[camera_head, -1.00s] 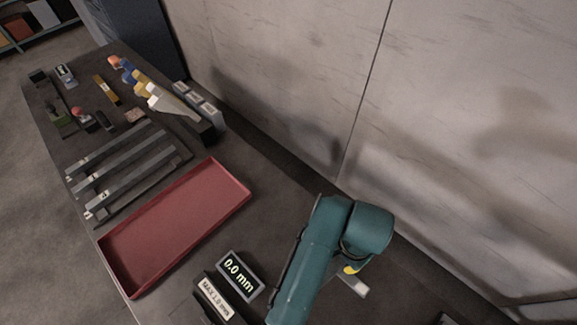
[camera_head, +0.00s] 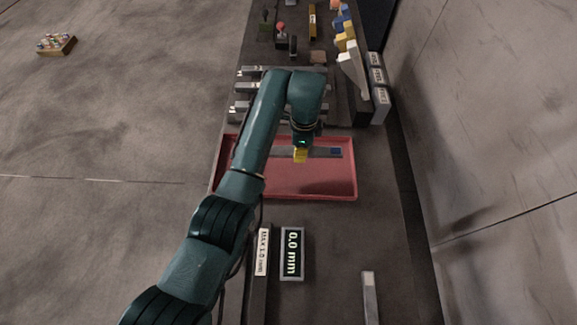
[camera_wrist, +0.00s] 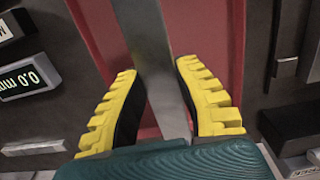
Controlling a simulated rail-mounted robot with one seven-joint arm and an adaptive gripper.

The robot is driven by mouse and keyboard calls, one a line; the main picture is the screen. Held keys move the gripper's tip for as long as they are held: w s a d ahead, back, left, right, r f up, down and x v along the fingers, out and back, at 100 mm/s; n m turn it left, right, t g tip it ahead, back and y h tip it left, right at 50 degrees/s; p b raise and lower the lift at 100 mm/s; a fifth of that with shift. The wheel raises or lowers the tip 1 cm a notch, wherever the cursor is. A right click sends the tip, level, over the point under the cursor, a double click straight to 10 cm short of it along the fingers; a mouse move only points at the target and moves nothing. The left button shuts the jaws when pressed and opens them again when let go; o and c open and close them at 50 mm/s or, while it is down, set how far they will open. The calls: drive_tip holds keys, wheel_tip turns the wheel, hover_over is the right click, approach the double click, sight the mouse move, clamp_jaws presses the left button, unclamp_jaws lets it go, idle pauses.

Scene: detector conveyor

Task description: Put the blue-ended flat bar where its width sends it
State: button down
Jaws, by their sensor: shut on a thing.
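The flat bar (camera_head: 322,152) is grey with a blue end (camera_head: 336,151) pointing right in the head view. My gripper (camera_head: 300,155) is shut on it with its yellow fingers. The bar lies across the red tray (camera_head: 345,185) in that view; I cannot tell whether it touches the tray floor. In the wrist view the bar (camera_wrist: 155,60) runs lengthwise between the yellow fingers (camera_wrist: 158,88), with the red tray (camera_wrist: 215,30) behind it. The blue end does not show there. A display (camera_head: 292,253) reads 0.0 mm, beside a label (camera_head: 262,252) reading MAX 1.0 mm.
Grey slotted rails (camera_head: 240,104) stand behind the tray, partly hidden by my arm. A row of labelled blocks (camera_head: 379,77) stands at the back right, near the wall. Another grey bar (camera_head: 370,298) lies at the front right.

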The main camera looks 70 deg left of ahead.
sight(285, 162)
drive_tip(key=s+a, duration=0.3)
drive_tip(key=a, duration=0.1)
drive_tip(key=f+b, duration=0.1)
drive_tip(key=f, duration=0.2)
drive_tip(key=f+b, duration=0.1)
drive_tip(key=f, duration=0.5)
drive_tip(key=shift+w+b, duration=0.25)
drive_tip(key=shift+b, duration=0.15)
drive_tip(key=shift+f, duration=0.15)
drive_tip(key=c, duration=0.9)
unclamp_jaws()
drive_tip(key=shift+f, duration=0.15)
drive_tip(key=shift+s, duration=0.1)
drive_tip(key=r+p, duration=0.1)
drive_tip(key=r, duration=0.3)
drive_tip(key=r+p, duration=0.1)
drive_tip(key=r, duration=0.7)
drive_tip(key=shift+w+d+r+p, duration=0.15)
drive_tip(key=shift+w+p, duration=0.1)
drive_tip(key=shift+p, duration=0.15)
